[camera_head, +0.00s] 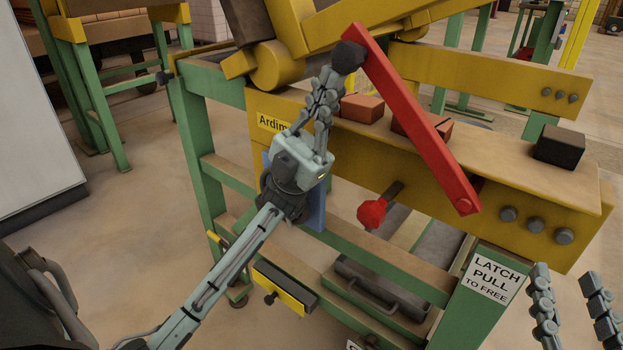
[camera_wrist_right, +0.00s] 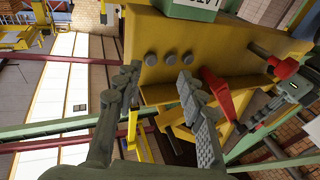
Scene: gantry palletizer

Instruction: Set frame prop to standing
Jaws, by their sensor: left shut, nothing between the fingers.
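The frame prop appears to be the red bar (camera_head: 415,120). It slants from a bolted lower-right end up left to a dark knob (camera_head: 347,57). My left gripper (camera_head: 329,78) is shut and empty, its fingertips just below the knob; whether they touch it I cannot tell. My right gripper (camera_head: 570,300) is open and empty at the lower right, away from the bar. In the right wrist view its fingers (camera_wrist_right: 157,84) are spread, with part of the red bar (camera_wrist_right: 216,97) beyond them. The left gripper (camera_wrist_right: 295,88) also shows there.
A red-knobbed latch (camera_head: 372,213) sticks out below the yellow beam (camera_head: 530,205). Reddish bricks (camera_head: 362,107) and a dark block (camera_head: 559,147) sit on the ledge. A tilted yellow frame (camera_head: 370,25) rises behind. A "LATCH PULL TO FREE" sign (camera_head: 492,278) is on the green leg.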

